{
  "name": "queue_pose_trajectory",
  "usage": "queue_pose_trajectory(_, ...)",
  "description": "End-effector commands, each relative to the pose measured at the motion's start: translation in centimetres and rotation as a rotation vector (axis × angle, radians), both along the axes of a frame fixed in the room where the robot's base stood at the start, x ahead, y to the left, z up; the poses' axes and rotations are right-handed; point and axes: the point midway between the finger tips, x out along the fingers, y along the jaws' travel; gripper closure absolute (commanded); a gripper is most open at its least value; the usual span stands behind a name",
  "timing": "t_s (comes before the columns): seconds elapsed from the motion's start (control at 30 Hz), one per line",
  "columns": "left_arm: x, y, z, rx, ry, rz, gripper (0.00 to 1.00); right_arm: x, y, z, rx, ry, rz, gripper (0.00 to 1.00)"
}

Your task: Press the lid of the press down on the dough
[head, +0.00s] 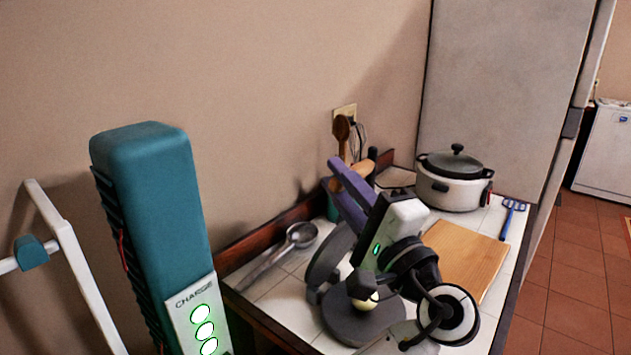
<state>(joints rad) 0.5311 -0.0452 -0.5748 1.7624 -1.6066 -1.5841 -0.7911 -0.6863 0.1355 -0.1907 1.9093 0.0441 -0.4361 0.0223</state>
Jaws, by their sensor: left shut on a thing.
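The press stands on the white tiled counter, with a dark round base (345,328) and a dark round lid (325,258) raised and tilted up on its left side. Its purple handle (348,190) slants up to the left. A small pale ball of dough (367,303) sits on the base, partly hidden by my gripper and arm. My left gripper (372,205) is at the handle and shut on it; its fingertips are largely hidden behind the gripper body. My right gripper is not in view.
A metal ladle (298,236) lies left of the press. A wooden board (468,255) lies to the right, with a lidded pot (450,185) behind it and a blue slotted spatula (511,218) near the right edge. Wooden utensils (341,132) stand by the wall.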

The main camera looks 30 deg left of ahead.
Motion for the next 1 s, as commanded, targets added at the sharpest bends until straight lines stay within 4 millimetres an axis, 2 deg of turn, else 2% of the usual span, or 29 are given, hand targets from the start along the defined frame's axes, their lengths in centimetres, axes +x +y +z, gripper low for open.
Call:
queue_pose_trajectory(0.1, -0.1, -1.2, -0.6, 0.043, -0.002, -0.003, 1.00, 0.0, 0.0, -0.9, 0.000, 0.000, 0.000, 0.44)
queue_pose_trajectory(0.3, -0.1, -2.2, -0.7, 0.082, -0.006, -0.002, 1.00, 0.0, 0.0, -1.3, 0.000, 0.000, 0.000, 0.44)
queue_pose_trajectory(0.7, -0.2, -2.3, -0.6, 0.088, -0.007, -0.001, 1.00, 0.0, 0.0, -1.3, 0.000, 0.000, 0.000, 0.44)
queue_pose_trajectory(0.73, -0.2, -2.3, -0.6, 0.088, -0.007, -0.001, 0.76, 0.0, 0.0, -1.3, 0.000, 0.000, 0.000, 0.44)
queue_pose_trajectory(0.8, -0.2, -2.3, -0.6, 0.088, -0.007, -0.001, 0.65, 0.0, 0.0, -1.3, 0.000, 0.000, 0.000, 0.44)
queue_pose_trajectory(0.83, -0.2, -2.3, -0.6, 0.088, -0.007, -0.001, 0.61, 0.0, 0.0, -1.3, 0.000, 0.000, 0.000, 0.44)
queue_pose_trajectory(1.0, -0.2, -2.3, -0.6, 0.088, -0.008, 0.000, 0.61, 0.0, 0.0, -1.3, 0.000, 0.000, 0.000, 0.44)
